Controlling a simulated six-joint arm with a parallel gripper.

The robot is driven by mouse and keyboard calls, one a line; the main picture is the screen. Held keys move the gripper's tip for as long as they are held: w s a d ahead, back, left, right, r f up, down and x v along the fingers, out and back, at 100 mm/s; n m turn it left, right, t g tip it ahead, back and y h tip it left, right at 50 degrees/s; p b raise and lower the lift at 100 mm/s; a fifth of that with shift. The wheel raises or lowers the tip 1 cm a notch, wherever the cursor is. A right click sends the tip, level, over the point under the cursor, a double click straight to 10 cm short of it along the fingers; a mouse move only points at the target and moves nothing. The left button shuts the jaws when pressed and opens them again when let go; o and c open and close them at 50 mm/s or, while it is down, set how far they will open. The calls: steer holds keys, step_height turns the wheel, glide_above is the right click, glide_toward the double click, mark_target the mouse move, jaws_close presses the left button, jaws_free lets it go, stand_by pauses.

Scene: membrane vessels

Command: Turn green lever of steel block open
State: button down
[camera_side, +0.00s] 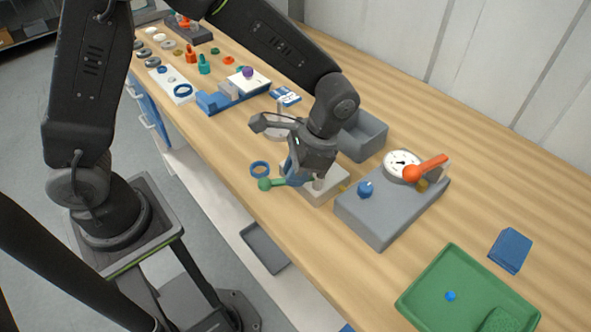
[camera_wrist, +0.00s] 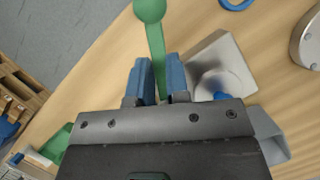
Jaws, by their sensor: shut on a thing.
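The steel block (camera_side: 328,186) sits on the wooden bench, partly hidden under my gripper (camera_side: 293,174). Its green lever (camera_side: 276,183) points left in the side view, toward the bench's front edge, with a round green knob at its end. In the wrist view the lever (camera_wrist: 155,42) runs between the two blue fingers of my gripper (camera_wrist: 159,74), which are shut on its shaft. The knob sticks out beyond the fingertips. The steel block (camera_wrist: 217,62) shows just right of the fingers. The lever's pivot end is hidden by my gripper.
A grey gauge box (camera_side: 380,222) with a blue knob and an orange lever (camera_side: 426,167) stands close right of the block. A grey bin (camera_side: 362,138) is behind. A green tray (camera_side: 442,283) lies front right.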

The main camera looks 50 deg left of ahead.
stand_by(0.4)
steer(key=n, duration=0.1)
steer(key=d+n+h, duration=0.1)
steer(key=shift+s+n, duration=0.2)
steer(key=shift+n, duration=0.2)
steer(key=shift+s+d+n+h, duration=0.1)
steer(key=shift+d+n+h, duration=0.2)
steer(key=shift+n, duration=0.45)
steer(key=shift+d+n+h, duration=0.3)
steer(key=shift+n, duration=0.45)
steer(key=c, duration=1.1)
jaws_free()
steer(key=shift+r, duration=0.1)
steer(key=v, duration=1.3)
steer(key=shift+w+r, duration=0.2)
steer(key=shift+w, duration=0.25)
